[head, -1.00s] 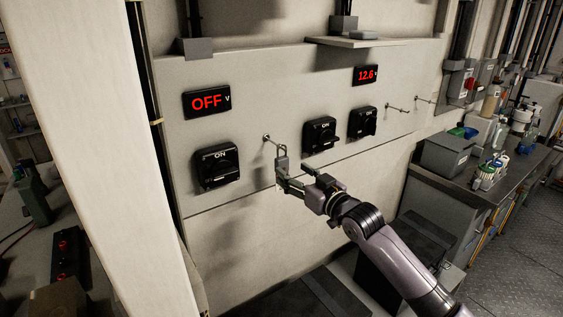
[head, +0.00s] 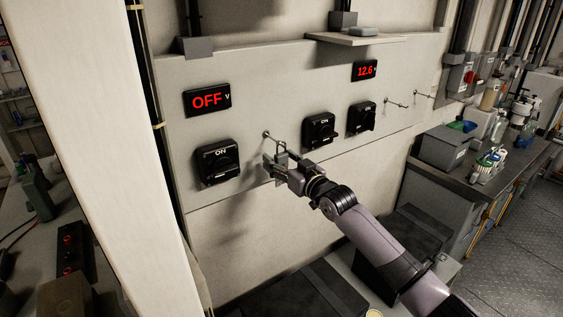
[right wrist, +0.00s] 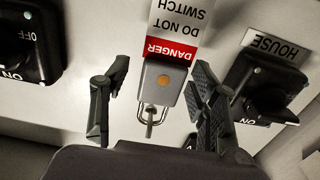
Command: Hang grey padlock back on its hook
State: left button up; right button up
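The grey padlock (right wrist: 162,84) has a shiny shackle and an orange round spot, and appears upside down in the right wrist view. Its shackle (head: 281,147) is around the rod of a hook (head: 267,135) on the pale panel; my gripper hides most of its body in the head view. The hook's tip (right wrist: 150,128) shows through the shackle in the wrist view. My right gripper (head: 275,163) is at the padlock. Its two fingers (right wrist: 161,75) are spread on either side of the padlock, with gaps visible. My left gripper is out of view.
Black rotary switches (head: 218,163) (head: 319,131) flank the hook. Two empty hooks (head: 395,104) (head: 424,97) stick out farther right. A red-and-white danger label (right wrist: 176,30) is by the padlock. A small shelf (head: 355,40) juts out above, and a workbench (head: 480,180) stands right.

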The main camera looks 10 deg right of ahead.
grip_shut()
dwell(0.5)
jog(key=shift+r, duration=0.2)
jog(key=shift+r+b, duration=0.55)
jog(key=shift+r, duration=0.05)
jog(key=b+v, duration=0.4)
jog(key=v, duration=1.4)
